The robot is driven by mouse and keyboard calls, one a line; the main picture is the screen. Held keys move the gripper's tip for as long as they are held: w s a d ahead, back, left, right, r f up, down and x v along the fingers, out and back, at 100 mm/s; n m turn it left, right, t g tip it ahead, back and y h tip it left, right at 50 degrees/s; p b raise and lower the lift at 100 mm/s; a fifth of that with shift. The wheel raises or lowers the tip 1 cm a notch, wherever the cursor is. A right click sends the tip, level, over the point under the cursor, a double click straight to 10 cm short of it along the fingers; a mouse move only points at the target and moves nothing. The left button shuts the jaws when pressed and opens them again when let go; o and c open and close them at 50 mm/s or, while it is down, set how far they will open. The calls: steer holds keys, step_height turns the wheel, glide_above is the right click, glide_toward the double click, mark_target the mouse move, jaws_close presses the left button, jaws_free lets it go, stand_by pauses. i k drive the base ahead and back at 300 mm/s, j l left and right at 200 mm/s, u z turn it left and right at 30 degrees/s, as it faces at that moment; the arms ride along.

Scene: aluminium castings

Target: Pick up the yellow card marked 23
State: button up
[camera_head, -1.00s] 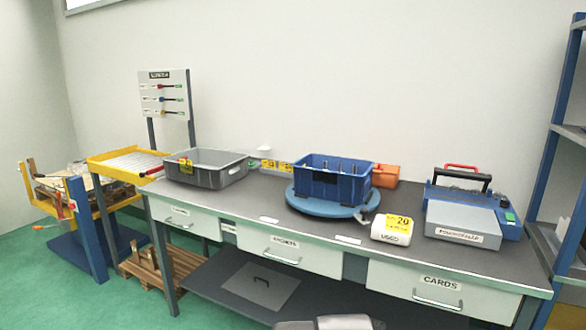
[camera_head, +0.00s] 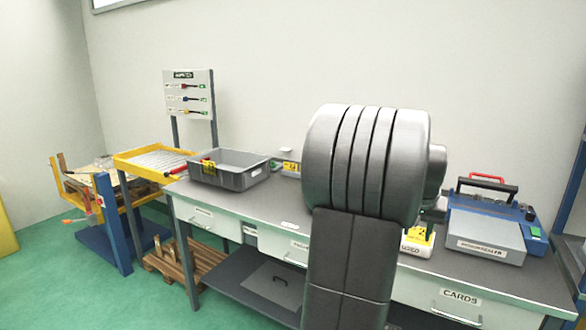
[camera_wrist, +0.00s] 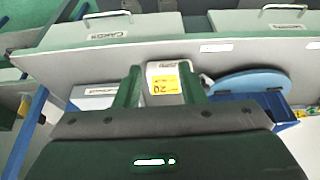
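I cannot make out a card marked 23 in any view. A yellow card (camera_head: 291,168) stands at the back of the bench, and another yellow tag (camera_head: 208,167) is on the grey bin; their numbers are too small to read. A yellow label (camera_wrist: 164,84) that appears to read 20 is on a white container (camera_wrist: 165,67), seen upside down in the wrist view. My gripper (camera_wrist: 160,80) is open, and the white container shows between its fingers, apparently beyond them.
The grey bin (camera_head: 238,180) stands on the left of the bench (camera_head: 262,202). A labelled machine (camera_head: 485,235) stands at the right, above the CARDS drawer (camera_head: 455,300). A blue bin (camera_wrist: 262,103) and round blue turntable (camera_wrist: 245,80) show in the wrist view. The bench between is partly hidden by my arm.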

mark_target(288, 166)
steer(key=i+j, duration=1.45)
steer(key=i, duration=0.3)
steer(key=i+j, duration=0.75)
steer(key=i, duration=0.1)
